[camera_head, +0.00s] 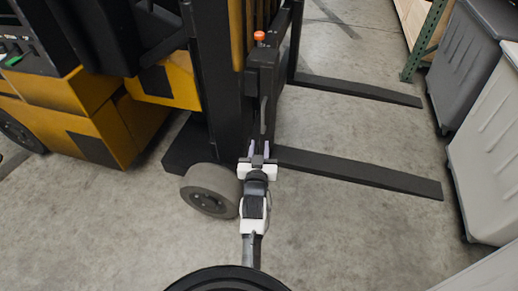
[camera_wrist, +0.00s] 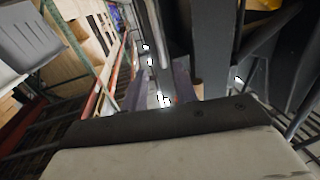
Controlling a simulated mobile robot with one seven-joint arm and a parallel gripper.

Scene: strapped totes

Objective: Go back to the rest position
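My gripper (camera_head: 259,150) is at the end of my outstretched arm, in front of the forklift's dark mast in the head view. Its two fingers stand apart with a gap between them. In the wrist view my gripper (camera_wrist: 160,82) also shows parted fingers, with no object seen between them. I cannot tell whether the fingertips touch the forklift.
A yellow and black forklift (camera_head: 95,110) fills the left and centre. Its two forks (camera_head: 360,174) reach right, low over the concrete floor (camera_head: 345,235). Grey bins (camera_head: 490,145) line the right edge. Clear floor lies between forks and bins and at the front.

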